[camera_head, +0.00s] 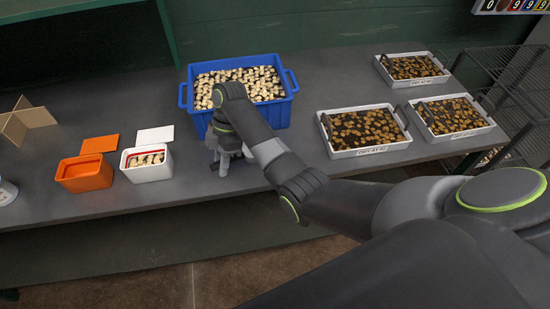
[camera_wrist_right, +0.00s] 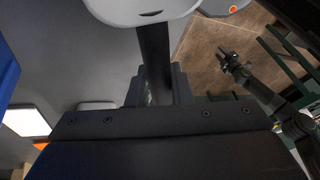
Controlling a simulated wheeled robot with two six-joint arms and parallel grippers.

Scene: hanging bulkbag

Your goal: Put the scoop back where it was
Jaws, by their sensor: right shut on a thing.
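My right gripper (camera_head: 224,160) is just in front of the blue crate (camera_head: 285,117), low over the grey table, pointing down. In the right wrist view it is shut on a black handle (camera_wrist_right: 153,60), which I take to be the scoop's. The handle runs up to a pale grey rounded part at the top edge, partly cut off; I cannot tell whether it belongs to the scoop. In the head view the arm and gripper hide the scoop. My left gripper (camera_wrist_right: 230,64) shows small in the right wrist view, away from the table; its jaws are unclear.
The blue crate holds pale pieces. An open orange box (camera_head: 85,178) and an open white box (camera_head: 147,172) stand left of the gripper. Several white trays, one nearest (camera_head: 365,152), stand at right. A cardboard divider (camera_head: 28,118) lies far left. Wire racks (camera_head: 510,75) stand at far right.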

